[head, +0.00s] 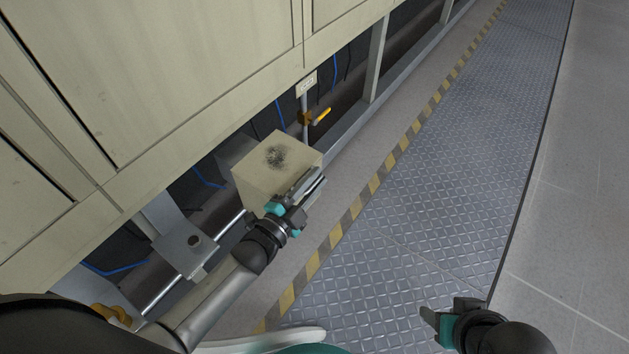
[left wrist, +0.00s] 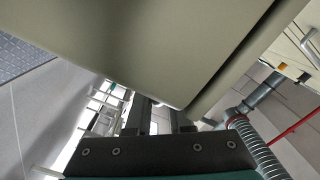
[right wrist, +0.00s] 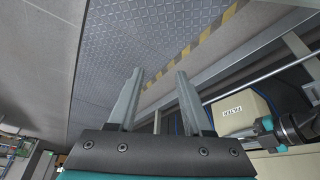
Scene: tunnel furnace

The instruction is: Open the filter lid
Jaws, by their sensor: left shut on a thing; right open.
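The filter is a beige box (head: 262,180) under the machine's panels, with a dark sooty patch on its top face. In the left wrist view, its beige surface (left wrist: 140,50) fills the upper middle, with a dark seam along its right side. My left gripper (head: 308,186) is at the box's near right side, shut on the lid edge; its fingers (left wrist: 162,118) are partly hidden by the box in the left wrist view. In the right wrist view the box (right wrist: 232,116) bears a small dark-lettered label. My right gripper (right wrist: 158,84) is open and empty, over the walkway.
Beige machine panels (head: 180,80) stand above the box. A yellow-handled valve (head: 318,117) is behind it, and a grey bracket (head: 186,250) is to its left. A yellow-black striped line (head: 375,185) borders the clear tread-plate walkway (head: 450,170).

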